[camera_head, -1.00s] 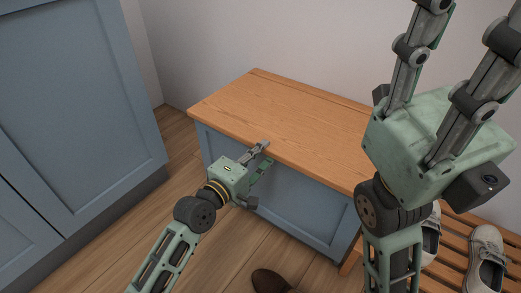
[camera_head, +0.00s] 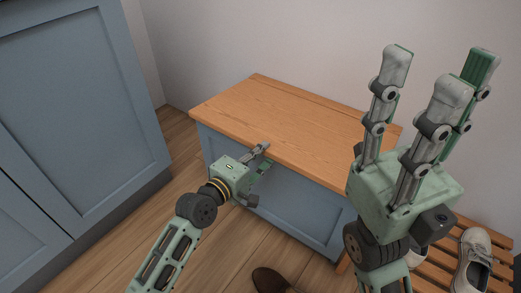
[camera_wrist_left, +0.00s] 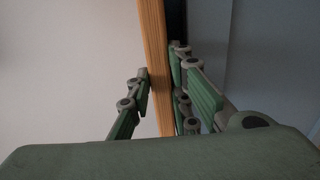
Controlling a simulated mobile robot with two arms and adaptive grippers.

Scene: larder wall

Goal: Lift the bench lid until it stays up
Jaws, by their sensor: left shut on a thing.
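The bench has a wooden lid (camera_head: 300,118) over a blue-grey box (camera_head: 285,207). In the head view the lid lies about flat on the box. My left gripper (camera_head: 264,155) is at the lid's front edge and shut on it. In the left wrist view its fingers are on either side of the wooden lid edge (camera_wrist_left: 154,50), and a dark strip shows between the lid and the blue front. My right gripper (camera_head: 432,68) is raised in front of the bench's right end, empty, with its fingers pointing up and spread apart. It hides the lid's right corner.
A blue cabinet (camera_head: 75,100) stands on the left. A slatted wooden rack (camera_head: 440,262) with pale shoes (camera_head: 474,262) is at the lower right. A brown shoe (camera_head: 270,281) lies on the floor before the bench. The wall is close behind the bench.

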